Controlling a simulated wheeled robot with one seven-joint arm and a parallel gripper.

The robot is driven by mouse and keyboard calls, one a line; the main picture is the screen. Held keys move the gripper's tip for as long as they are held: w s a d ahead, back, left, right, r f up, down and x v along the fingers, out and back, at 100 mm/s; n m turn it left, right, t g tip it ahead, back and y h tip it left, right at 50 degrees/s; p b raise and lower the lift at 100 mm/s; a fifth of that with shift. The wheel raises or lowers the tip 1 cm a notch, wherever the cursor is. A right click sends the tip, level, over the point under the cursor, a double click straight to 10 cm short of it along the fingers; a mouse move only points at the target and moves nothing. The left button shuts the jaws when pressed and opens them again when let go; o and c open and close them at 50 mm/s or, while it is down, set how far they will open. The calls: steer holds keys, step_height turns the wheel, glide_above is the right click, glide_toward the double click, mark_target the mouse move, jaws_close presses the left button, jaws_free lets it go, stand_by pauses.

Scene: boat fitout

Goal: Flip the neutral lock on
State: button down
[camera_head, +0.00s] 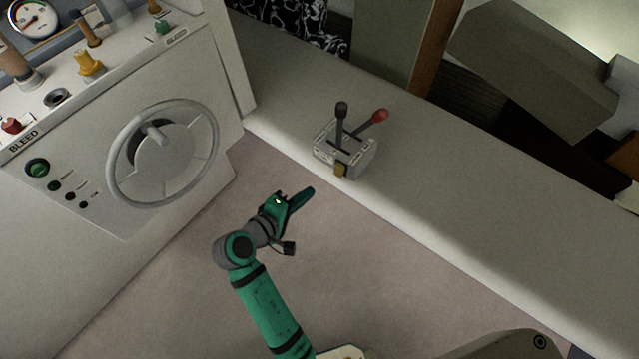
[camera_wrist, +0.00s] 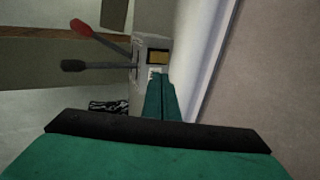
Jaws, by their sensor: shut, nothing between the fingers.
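The throttle control box (camera_head: 345,152) is a small grey box on the light ledge, with a black-knobbed lever (camera_head: 341,110) and a red-knobbed lever (camera_head: 379,116) rising from its top. A small yellow-brown tab (camera_head: 341,171), likely the neutral lock, sits low on its front face. In the wrist view the tab (camera_wrist: 158,56) shows just beyond my fingertips, with the box (camera_wrist: 140,50) around it. My gripper (camera_head: 308,192) is shut and empty, in front of and a little below the box in the head view. In the wrist view my gripper (camera_wrist: 160,77) points toward the tab, apparently short of it.
A console with a grey steering wheel (camera_head: 162,153), coloured knobs and a gauge stands at left. The ledge (camera_head: 480,210) runs right from the box, clear of objects. A grey block (camera_head: 535,65) lies at upper right. The floor (camera_head: 180,290) around my arm is open.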

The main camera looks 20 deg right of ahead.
mark_target(337, 173)
steer(key=shift+a+f, duration=0.1)
steer(key=shift+f, duration=0.05)
stand_by(0.4)
steer(key=x, duration=1.4)
steer(key=shift+s+f, duration=0.1)
steer(key=shift+f, duration=0.05)
